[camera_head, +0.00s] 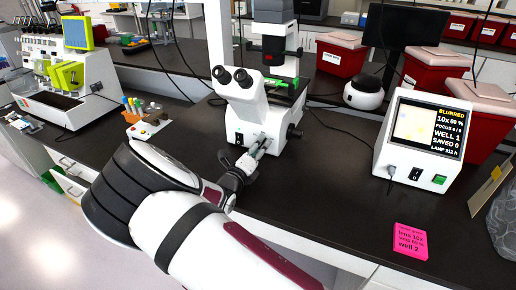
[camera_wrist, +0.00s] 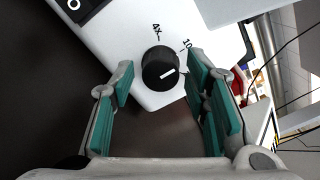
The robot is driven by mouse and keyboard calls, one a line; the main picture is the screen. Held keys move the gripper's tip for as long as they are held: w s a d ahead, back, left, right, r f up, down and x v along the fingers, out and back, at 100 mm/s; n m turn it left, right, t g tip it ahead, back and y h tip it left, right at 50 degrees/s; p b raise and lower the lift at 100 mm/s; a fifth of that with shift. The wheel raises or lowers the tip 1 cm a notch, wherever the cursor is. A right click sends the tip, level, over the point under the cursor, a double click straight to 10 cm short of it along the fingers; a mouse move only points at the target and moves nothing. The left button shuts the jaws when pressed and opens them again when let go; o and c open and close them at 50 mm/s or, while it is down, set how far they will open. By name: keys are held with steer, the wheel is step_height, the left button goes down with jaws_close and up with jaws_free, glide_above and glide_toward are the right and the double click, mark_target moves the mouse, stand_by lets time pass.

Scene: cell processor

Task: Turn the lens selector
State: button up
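The lens selector (camera_wrist: 160,69) is a round black knob with a white pointer line on the white microscope body, seen in the wrist view. The pointer lies toward the right, angled slightly up, and labels "4x" and "10x" are printed around the knob. The white microscope (camera_head: 258,105) stands on the dark bench in the head view. My gripper (camera_wrist: 160,108) is open, with one teal-padded finger on each side below the knob; the right finger reaches close to the knob's right side. I cannot tell whether it touches. In the head view my gripper (camera_head: 258,148) is at the microscope's front base.
A monitor box (camera_head: 424,136) on the right reads "BLURRED", "10x", "WELL 1". A pink note (camera_head: 410,241) lies on the bench's front. A tray with colored items (camera_head: 145,120) stands left of the microscope. Red bins (camera_head: 341,55) stand behind. Bench between microscope and monitor is mostly clear.

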steer(key=shift+s, duration=0.1)
steer(key=v, duration=1.1)
steer(key=shift+s+a, duration=0.15)
steer(key=shift+s, duration=0.25)
steer(key=shift+d+r+m, duration=0.2)
steer(key=shift+d+m, duration=0.05)
steer(key=shift+m, duration=0.05)
steer(key=s+d+r+m+g+h, duration=0.1)
steer(key=s+d+r+m+g, duration=0.25)
steer(key=d+m, duration=0.4)
steer(key=s+d+r+m+g+h, duration=0.1)
steer(key=s+d+r+m+g, duration=0.1)
steer(key=d+r+m+g, duration=0.45)
steer(key=s+d+r+m+g+h, duration=0.1)
steer(key=s+d+r+m+g, duration=0.15)
steer(key=d+m, duration=0.7)
steer(key=s+d+r+m+y, duration=0.2)
steer(key=s+r+m+y, duration=0.2)
steer(key=s+m, duration=0.5)
steer(key=s+d+r+m+y, duration=0.2)
steer(key=s+r+m+y, duration=0.3)
steer(key=s+m, duration=0.5)
step_height(320, 180, up, 3)
steer(key=shift+s+d+f+t, duration=0.15)
steer(key=shift+s+d+t, duration=0.2)
steer(key=shift+s, duration=0.4)
